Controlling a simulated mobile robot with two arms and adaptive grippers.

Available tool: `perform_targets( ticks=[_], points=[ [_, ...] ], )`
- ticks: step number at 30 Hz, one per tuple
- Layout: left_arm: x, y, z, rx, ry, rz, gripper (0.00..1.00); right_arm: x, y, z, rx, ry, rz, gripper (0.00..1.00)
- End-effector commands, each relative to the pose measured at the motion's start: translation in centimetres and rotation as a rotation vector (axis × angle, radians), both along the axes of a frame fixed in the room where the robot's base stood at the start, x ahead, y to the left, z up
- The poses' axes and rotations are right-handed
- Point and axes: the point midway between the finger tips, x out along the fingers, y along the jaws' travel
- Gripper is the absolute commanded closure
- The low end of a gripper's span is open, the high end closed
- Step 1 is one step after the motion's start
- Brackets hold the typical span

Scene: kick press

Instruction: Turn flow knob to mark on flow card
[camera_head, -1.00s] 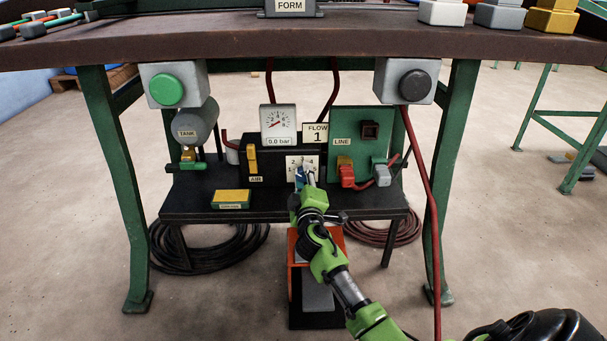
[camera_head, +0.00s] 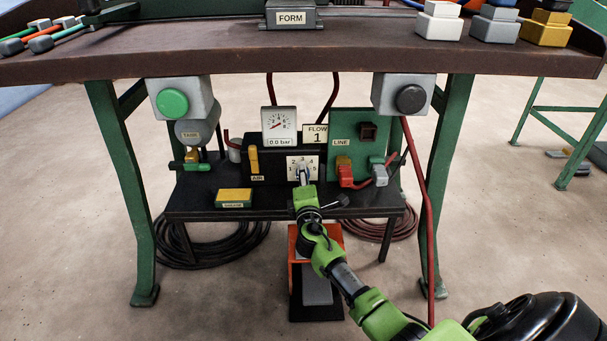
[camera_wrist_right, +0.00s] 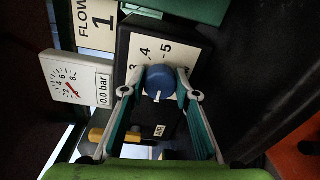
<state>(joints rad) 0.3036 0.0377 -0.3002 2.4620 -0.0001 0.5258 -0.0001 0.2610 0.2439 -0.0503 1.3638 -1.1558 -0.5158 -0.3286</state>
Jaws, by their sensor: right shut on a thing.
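The flow knob (camera_wrist_right: 160,78) is round and blue with a white pointer line, on a white dial plate (camera_head: 293,161) numbered 1 to 5. In the right wrist view the pointer is on the knob's lower side; the number it faces is not clear. The flow card (camera_head: 317,134) reads "FLOW 1"; it also shows in the wrist view (camera_wrist_right: 97,22). My right gripper (camera_wrist_right: 160,84) is shut on the knob, one finger on each side. In the head view the gripper (camera_head: 304,180) hides most of the knob. My left gripper is not in view.
The gauge (camera_head: 279,122) reads 0.0 bar. The yellow AIR lever (camera_head: 253,160) is left of the dial. The LINE panel (camera_head: 350,140) with red and grey couplings is to the right. The bench top (camera_head: 200,60) overhangs; an orange pedal unit (camera_head: 297,245) stands below.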

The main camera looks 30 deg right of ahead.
Motion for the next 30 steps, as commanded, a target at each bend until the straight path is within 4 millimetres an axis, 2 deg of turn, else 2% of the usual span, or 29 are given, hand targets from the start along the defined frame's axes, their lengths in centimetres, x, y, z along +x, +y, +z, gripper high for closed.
perform_targets(
  ticks=[14,15,16,26,30],
  points=[
    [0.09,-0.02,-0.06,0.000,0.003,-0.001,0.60,-0.01,0.07,-0.13,-0.011,0.009,0.001,0.93],
    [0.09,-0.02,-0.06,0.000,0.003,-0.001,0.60,-0.02,0.06,-0.14,-0.011,0.009,0.001,0.61],
    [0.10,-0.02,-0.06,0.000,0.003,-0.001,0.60,-0.01,0.06,-0.13,-0.010,0.008,0.001,0.55],
    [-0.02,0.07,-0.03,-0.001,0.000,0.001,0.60,-0.03,0.04,-0.05,-0.010,0.007,0.000,0.55],
    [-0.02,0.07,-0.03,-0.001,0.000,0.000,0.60,-0.71,0.46,-0.12,-0.009,0.007,0.001,0.55]
  ],
)
